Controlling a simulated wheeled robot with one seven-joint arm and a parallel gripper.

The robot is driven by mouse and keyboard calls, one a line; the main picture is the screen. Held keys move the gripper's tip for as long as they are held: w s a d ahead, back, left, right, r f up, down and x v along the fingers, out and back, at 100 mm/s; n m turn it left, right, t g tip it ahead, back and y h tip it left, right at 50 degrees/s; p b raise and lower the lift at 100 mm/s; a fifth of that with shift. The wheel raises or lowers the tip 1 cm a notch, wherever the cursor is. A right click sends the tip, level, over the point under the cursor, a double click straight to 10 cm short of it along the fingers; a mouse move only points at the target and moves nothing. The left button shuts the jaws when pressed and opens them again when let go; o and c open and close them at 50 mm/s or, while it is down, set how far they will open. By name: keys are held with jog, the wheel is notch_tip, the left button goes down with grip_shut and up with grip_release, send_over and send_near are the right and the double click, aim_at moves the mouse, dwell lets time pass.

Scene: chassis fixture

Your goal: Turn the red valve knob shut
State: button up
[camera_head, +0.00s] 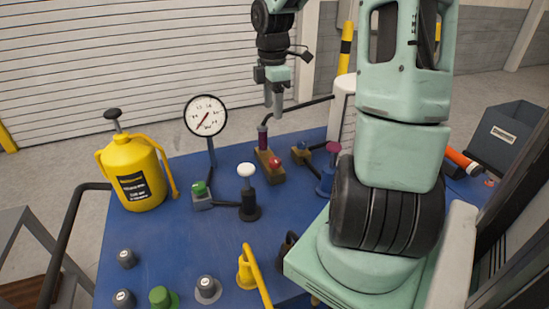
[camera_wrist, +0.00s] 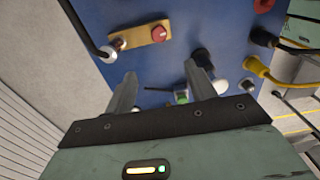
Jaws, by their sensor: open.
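A red knob (camera_head: 275,162) sits on a brass-coloured block (camera_head: 268,173) on the blue bench, in the middle of the head view. In the wrist view a red knob (camera_wrist: 158,33) sits at one end of a brass block (camera_wrist: 129,41), beyond my fingertips. My gripper (camera_head: 274,110) hangs above the bench, pointing down, near the block in the picture and apart from it. In the wrist view its two fingers stand apart with nothing between them.
A dial gauge (camera_head: 206,116) stands left of my gripper. A white-topped post (camera_head: 247,184) and a green button (camera_head: 199,188) are nearby. A yellow sprayer (camera_head: 135,172) stands at the left, and a purple-topped post (camera_head: 328,170) at the right. The blue bench is clear at centre left (camera_head: 165,235).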

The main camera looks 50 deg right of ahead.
aim_at(275, 160)
jog(key=f, duration=0.5)
jog(key=f+b, duration=0.1)
jog(key=f, duration=1.1)
jog(key=shift+s+d+f, duration=0.1)
jog(key=shift+d+f, duration=0.1)
jog(key=shift+d, duration=0.1)
jog(key=c, duration=1)
